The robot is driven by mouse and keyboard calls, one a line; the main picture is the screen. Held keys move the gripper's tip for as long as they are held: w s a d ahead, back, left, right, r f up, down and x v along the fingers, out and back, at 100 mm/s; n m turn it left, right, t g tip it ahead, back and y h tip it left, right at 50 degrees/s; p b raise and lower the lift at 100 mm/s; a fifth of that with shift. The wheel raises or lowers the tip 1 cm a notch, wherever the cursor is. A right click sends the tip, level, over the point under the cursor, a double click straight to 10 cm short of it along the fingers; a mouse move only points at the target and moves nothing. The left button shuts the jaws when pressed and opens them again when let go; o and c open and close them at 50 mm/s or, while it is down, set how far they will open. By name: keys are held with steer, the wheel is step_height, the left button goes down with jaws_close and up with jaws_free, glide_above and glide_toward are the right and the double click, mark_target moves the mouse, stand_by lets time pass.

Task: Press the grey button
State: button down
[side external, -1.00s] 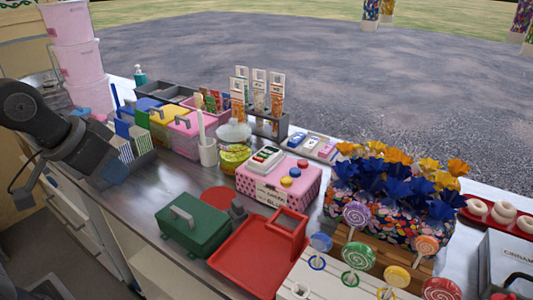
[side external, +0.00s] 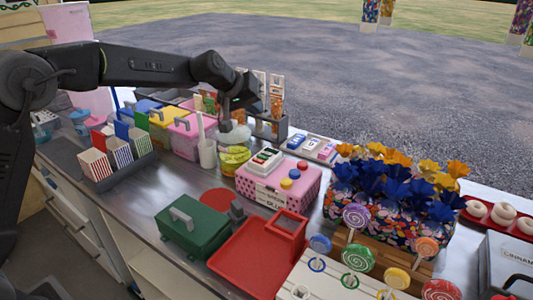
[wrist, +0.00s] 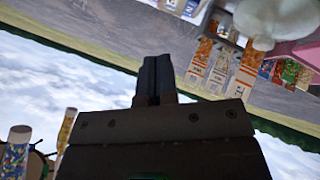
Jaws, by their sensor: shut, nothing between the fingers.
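My gripper (side external: 226,126) hangs above the glass-topped bowl (side external: 234,158) at the back of the counter. Its fingers are shut and empty in the wrist view (wrist: 157,65). A pink dotted box (side external: 272,201) in the middle of the counter carries a blue button (side external: 286,183), a yellow button (side external: 295,174) and a red button (side external: 302,164). I cannot make out a button on it that is clearly grey. A small grey block (side external: 237,209) stands between the green box (side external: 190,225) and the pink box. My gripper is well apart from both boxes.
A red tray (side external: 240,262) lies at the front. A flower planter (side external: 385,205) and lollipops (side external: 357,216) stand to the right. Striped cartons (side external: 118,152) are at the left. A rack of tall packets (side external: 270,125) is behind the gripper. Bare counter shows left of the green box.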

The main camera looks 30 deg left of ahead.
glide_above(265, 152)
step_height(265, 152, down, 3)
steer(key=shift+f+n, duration=0.2)
steer(key=shift+n, duration=0.2)
steer(key=shift+f, duration=4.45)
steer(key=shift+f, duration=0.4)
steer(key=shift+f, duration=0.35)
steer(key=shift+r, duration=0.8)
